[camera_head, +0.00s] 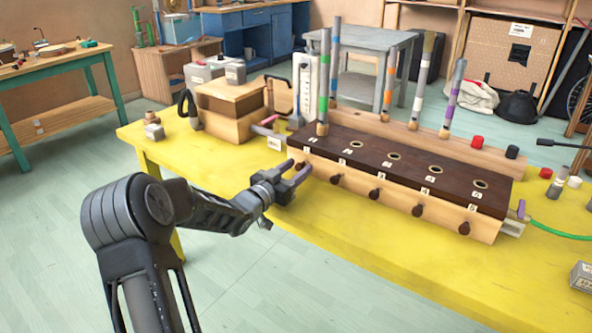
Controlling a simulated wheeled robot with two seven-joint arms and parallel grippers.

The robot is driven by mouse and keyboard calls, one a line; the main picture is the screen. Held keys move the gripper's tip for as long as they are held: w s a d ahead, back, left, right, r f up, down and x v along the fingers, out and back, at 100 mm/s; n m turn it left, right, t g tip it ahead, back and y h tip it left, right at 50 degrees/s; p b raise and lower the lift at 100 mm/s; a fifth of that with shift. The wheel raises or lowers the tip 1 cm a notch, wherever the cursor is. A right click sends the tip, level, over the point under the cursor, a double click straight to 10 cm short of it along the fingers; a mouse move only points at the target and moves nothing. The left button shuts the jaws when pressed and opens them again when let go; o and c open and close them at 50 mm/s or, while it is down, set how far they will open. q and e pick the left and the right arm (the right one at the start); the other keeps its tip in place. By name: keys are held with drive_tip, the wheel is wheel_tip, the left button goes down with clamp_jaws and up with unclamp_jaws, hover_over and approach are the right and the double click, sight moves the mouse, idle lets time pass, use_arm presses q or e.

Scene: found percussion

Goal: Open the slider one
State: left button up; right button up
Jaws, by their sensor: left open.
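The slider box (400,172) has a dark wooden top with several round holes and number labels, and a pale wooden front with several dark round knobs. It stands on the yellow table. Slider one's knob is at the left end of the front, close to my fingertips and partly hidden by them. My left gripper (298,172) is open, its two fingers pointing at that left end. Whether the fingers touch the knob or surround it, I cannot tell. The knob to its right (335,179) is clear of the gripper. My right gripper is not in view.
Upright tubes with coloured bands, such as the green-banded one (323,85), rise from the box and a wooden rack behind it. A wooden box (228,107) stands to the left. A green cable (562,231) leaves the right end. The yellow table (370,258) is clear in front.

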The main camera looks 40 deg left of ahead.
use_arm(q)
clamp_jaws()
idle(0.4)
idle(1.0)
